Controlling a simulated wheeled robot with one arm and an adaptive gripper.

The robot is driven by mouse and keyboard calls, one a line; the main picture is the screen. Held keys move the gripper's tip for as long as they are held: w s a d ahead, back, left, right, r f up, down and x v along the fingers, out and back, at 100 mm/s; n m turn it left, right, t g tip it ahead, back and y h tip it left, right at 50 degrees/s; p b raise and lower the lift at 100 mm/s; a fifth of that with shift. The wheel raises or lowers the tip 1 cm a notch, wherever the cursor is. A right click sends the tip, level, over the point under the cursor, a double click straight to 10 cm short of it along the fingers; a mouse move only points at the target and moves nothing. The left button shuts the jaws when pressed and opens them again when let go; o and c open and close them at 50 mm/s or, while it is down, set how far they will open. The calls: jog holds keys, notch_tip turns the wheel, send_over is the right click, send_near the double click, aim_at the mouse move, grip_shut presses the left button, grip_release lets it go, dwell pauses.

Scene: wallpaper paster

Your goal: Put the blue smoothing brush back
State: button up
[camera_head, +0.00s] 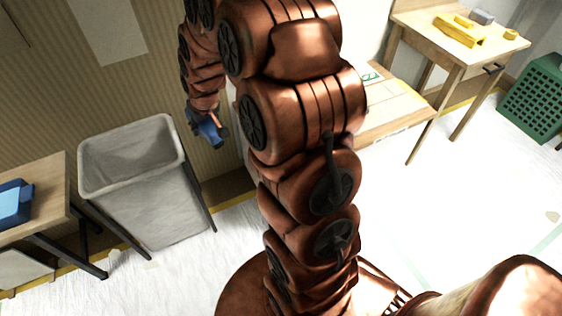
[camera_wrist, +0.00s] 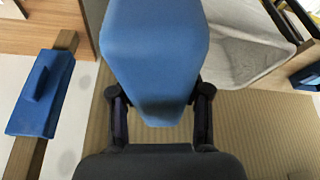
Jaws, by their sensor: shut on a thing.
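My gripper (camera_wrist: 159,100) is shut on a blue block-like thing, which I take to be the blue smoothing brush (camera_wrist: 155,50). Its broad blue face fills the upper middle of the wrist view, and its far side and any bristles are hidden. In the head view my gripper (camera_head: 207,118) is small, close to the striped wall, with the blue brush (camera_head: 210,132) below it. A second blue thing (camera_wrist: 42,95), flat with a raised handle, lies against a wooden strip at the left of the wrist view, apart from my gripper.
A grey bin (camera_head: 130,170) stands left of my gripper in the head view. A table (camera_head: 45,210) with a blue tray (camera_head: 14,203) is at far left. A wooden table (camera_head: 470,55) with yellow things and a green crate (camera_head: 535,95) are at right. The pale floor is largely clear.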

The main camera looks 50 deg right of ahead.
jog(key=s+d+f+m+b, duration=0.1)
jog(key=s+d+f+b, duration=0.6)
jog(key=d, duration=0.2)
jog(key=s+d+f+m+b, duration=0.1)
jog(key=s+d+f+b, duration=0.5)
jog(key=d+f+b, duration=0.2)
jog(key=s+d+f+h+b, duration=0.1)
jog(key=s+d+f+b, duration=0.6)
jog(key=d, duration=0.5)
jog(key=shift+s+f+m, duration=0.15)
jog(key=shift+s+m, duration=0.2)
jog(key=shift+m, duration=0.05)
jog(key=shift+a, duration=0.1)
jog(key=w+a+b, duration=0.1)
jog(key=w, duration=0.3)
jog(key=w+f+b, duration=0.1)
jog(key=w, duration=0.4)
jog(key=w+a+b, duration=0.1)
jog(key=w, duration=0.4)
jog(key=shift+w+a+f, duration=0.2)
jog(key=shift+a, duration=0.15)
jog(key=shift+w+a+f+b, duration=0.15)
jog(key=shift+w+f+b, duration=0.35)
jog(key=shift+w, duration=0.25)
notch_tip(320, 180, down, 2)
jog(key=shift+s+f+b, duration=0.1)
jog(key=shift+f+b, duration=0.05)
jog(key=shift+b, duration=0.2)
